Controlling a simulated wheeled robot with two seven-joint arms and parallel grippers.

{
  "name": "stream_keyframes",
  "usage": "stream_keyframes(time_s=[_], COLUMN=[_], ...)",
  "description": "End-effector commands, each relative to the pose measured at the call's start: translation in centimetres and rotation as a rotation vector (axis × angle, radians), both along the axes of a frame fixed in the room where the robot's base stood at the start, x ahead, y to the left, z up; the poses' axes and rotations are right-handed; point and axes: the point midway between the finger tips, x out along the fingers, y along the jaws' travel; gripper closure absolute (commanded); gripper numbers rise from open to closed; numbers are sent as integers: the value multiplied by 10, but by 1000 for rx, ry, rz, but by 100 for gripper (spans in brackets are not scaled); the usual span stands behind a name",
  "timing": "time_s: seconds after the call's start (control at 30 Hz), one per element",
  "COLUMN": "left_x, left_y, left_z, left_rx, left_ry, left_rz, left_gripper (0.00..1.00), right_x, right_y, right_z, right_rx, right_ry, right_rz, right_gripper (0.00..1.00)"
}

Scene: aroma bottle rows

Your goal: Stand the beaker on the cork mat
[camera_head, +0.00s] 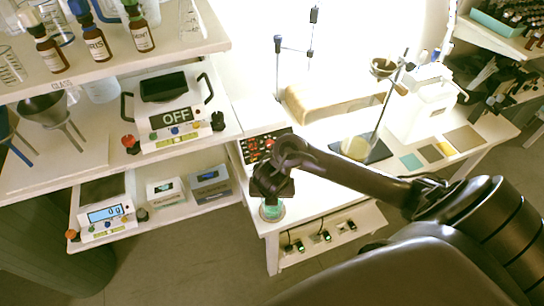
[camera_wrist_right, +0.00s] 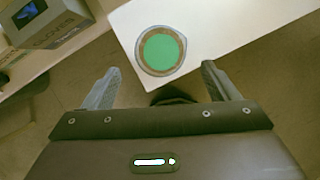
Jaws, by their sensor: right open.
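A clear glass beaker (camera_head: 271,212) with green contents stands at the near left corner of the white table. In the right wrist view, the beaker (camera_wrist_right: 160,50) is seen from above: a green disc, a brown ring around it, and a greyish outer rim. The brown ring may be a round cork mat beneath, but I cannot tell. My right gripper (camera_head: 271,196) is above the beaker and partly hides it. In the wrist view, its two fingers (camera_wrist_right: 160,72) are spread, with the beaker just beyond and between the tips, nothing held. My left gripper is not in view.
Square mats in teal (camera_head: 411,161), brown (camera_head: 465,138) and other colours lie at the table's right. A heating unit with red digits (camera_head: 266,146) sits behind the beaker. A stand and a white machine (camera_head: 424,100) are further back. Shelves with bottles and scales are left.

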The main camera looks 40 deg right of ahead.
Motion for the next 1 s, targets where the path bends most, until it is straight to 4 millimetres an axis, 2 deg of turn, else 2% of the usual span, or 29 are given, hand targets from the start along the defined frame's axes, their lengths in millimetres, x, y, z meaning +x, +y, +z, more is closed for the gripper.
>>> stream_keyframes(time_s=[0.03, 0.2, 0.83, 0.93, 1.0], left_x=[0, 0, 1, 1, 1], left_y=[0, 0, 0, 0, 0], left_z=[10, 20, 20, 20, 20], left_rx=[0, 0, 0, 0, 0], left_ry=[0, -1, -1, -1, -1], left_rz=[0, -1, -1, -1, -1], left_gripper=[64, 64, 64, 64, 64], right_x=[-2, -8, -10, -12, -16], right_y=[3, 7, 8, 24, 48], right_z=[14, 28, 29, 28, 30], right_rx=[1, 1, 3, 50, 132], right_ry=[-2, -1, -2, -29, -74], right_rz=[1, 0, -4, -51, -145], right_gripper=[19, 19, 19, 19, 19])
